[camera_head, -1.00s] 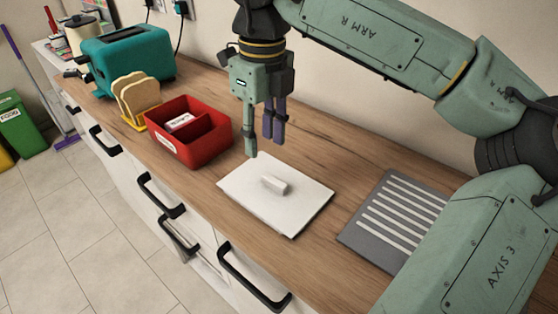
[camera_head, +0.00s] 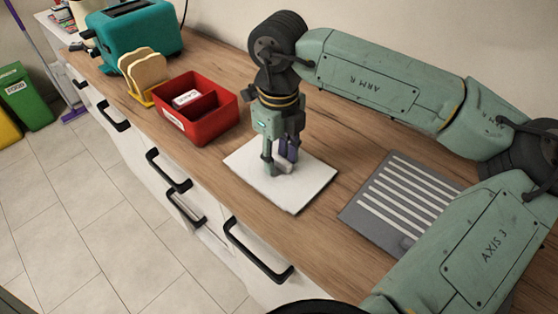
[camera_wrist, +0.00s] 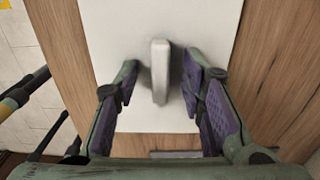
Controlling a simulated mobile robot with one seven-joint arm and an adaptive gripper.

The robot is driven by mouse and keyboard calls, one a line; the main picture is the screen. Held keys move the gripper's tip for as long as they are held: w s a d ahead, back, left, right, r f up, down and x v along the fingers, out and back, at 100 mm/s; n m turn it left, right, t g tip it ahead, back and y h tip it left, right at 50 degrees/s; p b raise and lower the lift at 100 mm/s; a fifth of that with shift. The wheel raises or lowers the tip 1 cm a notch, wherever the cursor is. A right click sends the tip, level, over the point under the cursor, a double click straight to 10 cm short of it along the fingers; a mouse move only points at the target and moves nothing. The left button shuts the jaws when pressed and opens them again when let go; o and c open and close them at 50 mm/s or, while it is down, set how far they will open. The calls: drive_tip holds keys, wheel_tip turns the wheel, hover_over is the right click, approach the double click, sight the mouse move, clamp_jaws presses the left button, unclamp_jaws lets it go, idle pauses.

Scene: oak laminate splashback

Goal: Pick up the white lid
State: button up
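The white lid (camera_head: 305,193) is a flat rectangular slab lying on the wooden counter. Its raised bar handle is mostly hidden behind my fingers in the head view. In the wrist view the lid (camera_wrist: 115,30) fills the upper middle, with the handle (camera_wrist: 160,72) upright in the picture near its centre. My gripper (camera_head: 281,167) points down over the lid, at the handle. In the wrist view my gripper (camera_wrist: 160,80) is open, one purple-padded finger on each side of the handle, with a gap on both sides.
A red divided bin (camera_head: 207,129) with a small white item stands left of the lid. Beyond it are bread slices in a yellow rack (camera_head: 143,75) and a teal toaster (camera_head: 131,38). A grey slatted panel (camera_head: 400,200) lies to the right. The counter's front edge is close to the lid.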

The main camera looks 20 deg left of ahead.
drive_tip(key=shift+c, duration=0.4)
clamp_jaws()
drive_tip(key=shift+r, duration=0.1)
